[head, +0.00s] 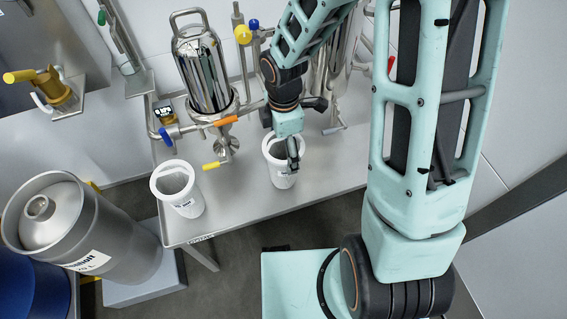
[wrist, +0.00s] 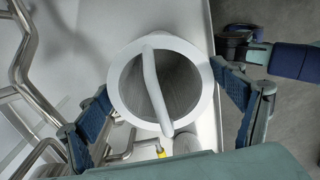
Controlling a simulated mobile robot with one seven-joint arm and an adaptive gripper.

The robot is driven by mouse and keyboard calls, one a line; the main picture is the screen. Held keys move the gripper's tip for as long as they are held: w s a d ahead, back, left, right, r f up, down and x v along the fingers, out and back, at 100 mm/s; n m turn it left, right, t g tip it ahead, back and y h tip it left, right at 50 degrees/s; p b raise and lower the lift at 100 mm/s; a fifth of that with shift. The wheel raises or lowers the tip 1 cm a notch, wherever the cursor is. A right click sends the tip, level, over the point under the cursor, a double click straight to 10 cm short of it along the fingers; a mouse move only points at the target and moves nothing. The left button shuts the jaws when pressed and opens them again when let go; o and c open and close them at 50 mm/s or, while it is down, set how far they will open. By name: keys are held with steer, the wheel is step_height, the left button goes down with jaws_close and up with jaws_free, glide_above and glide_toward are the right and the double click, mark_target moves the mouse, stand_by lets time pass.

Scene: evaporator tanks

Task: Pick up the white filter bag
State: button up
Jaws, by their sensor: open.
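Two white, bucket-like filter bags stand upright on the steel table. In the wrist view, the right filter bag (wrist: 119,86) shows a white round rim, a grey inside and a curved white handle (wrist: 152,82) across the opening. The blue finger pads of my gripper (wrist: 161,84) are spread wide on either side of the rim. The gripper is open and holds nothing.
The steel table (head: 238,199) is bare between the two bags and in front. A polished filter housing (head: 205,72) with pipes and an orange handle (head: 224,121) stands behind. A large metal tank (head: 110,235) is at left.

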steer(key=shift+f, duration=0.6)
steer(key=shift+c, duration=0.5)
steer(key=c, duration=1.2)
steer(key=shift+r, duration=0.2)
